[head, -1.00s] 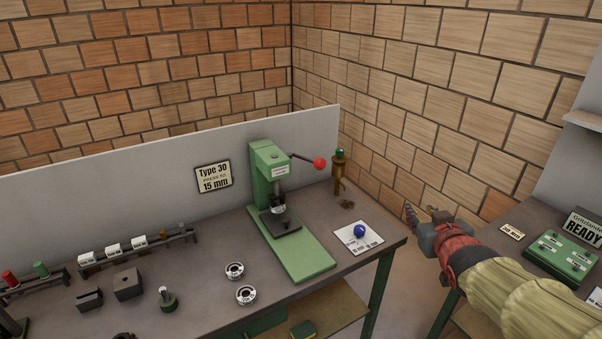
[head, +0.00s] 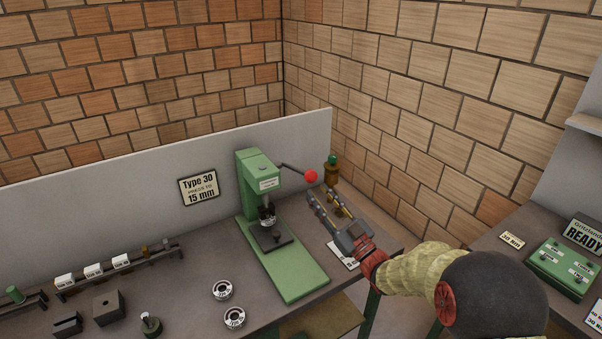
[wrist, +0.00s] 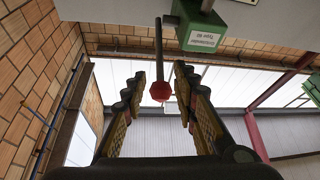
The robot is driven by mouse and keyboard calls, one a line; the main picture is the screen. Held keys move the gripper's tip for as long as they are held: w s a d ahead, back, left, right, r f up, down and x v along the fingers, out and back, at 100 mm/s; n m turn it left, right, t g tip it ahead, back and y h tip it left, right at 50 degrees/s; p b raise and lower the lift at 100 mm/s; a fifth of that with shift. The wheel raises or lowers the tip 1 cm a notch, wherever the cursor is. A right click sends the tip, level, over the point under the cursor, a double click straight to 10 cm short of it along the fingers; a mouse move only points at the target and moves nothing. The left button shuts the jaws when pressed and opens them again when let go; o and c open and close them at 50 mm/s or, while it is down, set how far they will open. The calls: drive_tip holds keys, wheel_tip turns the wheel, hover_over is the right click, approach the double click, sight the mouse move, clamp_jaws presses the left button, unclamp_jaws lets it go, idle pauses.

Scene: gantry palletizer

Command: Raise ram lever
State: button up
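The green press (head: 262,195) stands on the bench against the grey back panel. Its ram lever (head: 294,171) sticks out to the right of the press head and ends in a red ball knob (head: 311,176). My gripper (head: 328,199) is just below and to the right of the knob, in front of the brass post. In the wrist view my gripper (wrist: 160,92) is open, with its two fingers apart. The red knob (wrist: 160,91) appears between the fingertips there, with the lever rod (wrist: 158,50) running up to the press head (wrist: 200,30). I cannot tell its depth between the fingers.
A brass post with a green top (head: 332,170) stands behind my gripper. A white card (head: 343,254) lies partly hidden under it. Two round rings (head: 222,290) lie left of the press base. A second bench with a green button box (head: 562,262) is at the right.

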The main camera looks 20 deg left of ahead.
sight(301, 172)
drive_tip(key=b+x, duration=0.1)
drive_tip(key=x, duration=0.8)
drive_tip(key=shift+w+a+r, duration=0.15)
drive_tip(key=shift+w+a, duration=0.05)
drive_tip(key=shift+a, duration=0.1)
drive_tip(key=c, duration=0.3)
drive_tip(key=c, duration=0.4)
clamp_jaws()
